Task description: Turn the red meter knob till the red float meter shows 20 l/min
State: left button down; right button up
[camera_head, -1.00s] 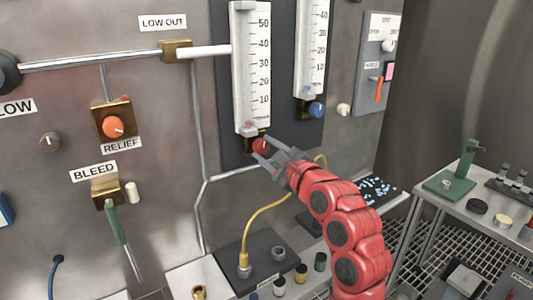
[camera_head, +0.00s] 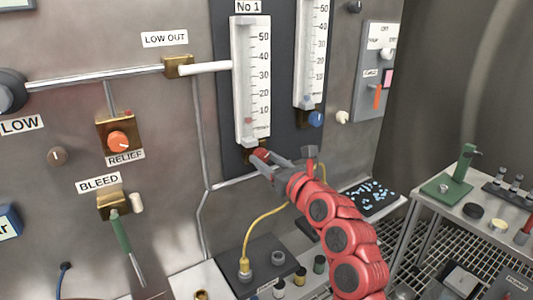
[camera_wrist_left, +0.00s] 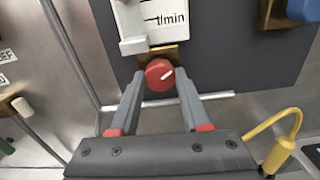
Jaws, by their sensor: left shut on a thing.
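The red meter knob (camera_head: 260,156) sits below the No 1 float meter (camera_head: 239,85), a white upright scale marked 10 to 50. A small, faint reddish mark (camera_head: 249,122) shows low in its tube, below the 10 mark; I cannot read it exactly. In the left wrist view the knob (camera_wrist_left: 158,75) is round, with a white line pointing up and to the right. My left gripper (camera_head: 264,160) is shut on the knob, one finger on each side. The wrist view shows only the bottom of the meter (camera_wrist_left: 135,45). My right gripper is out of view.
A second meter (camera_head: 309,60) with a blue knob (camera_head: 316,118) is close on the right. A white-handled LOW OUT valve (camera_head: 205,68) is at the left. A yellow hose (camera_head: 262,222) rises below my arm. A side table (camera_head: 460,205) stands at the right.

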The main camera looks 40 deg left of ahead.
pick_arm(q)
jog(key=m+p, duration=0.5)
jog(key=shift+r, duration=0.25)
jog(key=shift+f+m+p, duration=0.15)
jog(key=shift+m+p, duration=1.25)
jog(key=shift+m, duration=0.1)
jog(key=shift+c, duration=1.9)
grip_release()
jog(key=shift+f, duration=0.1)
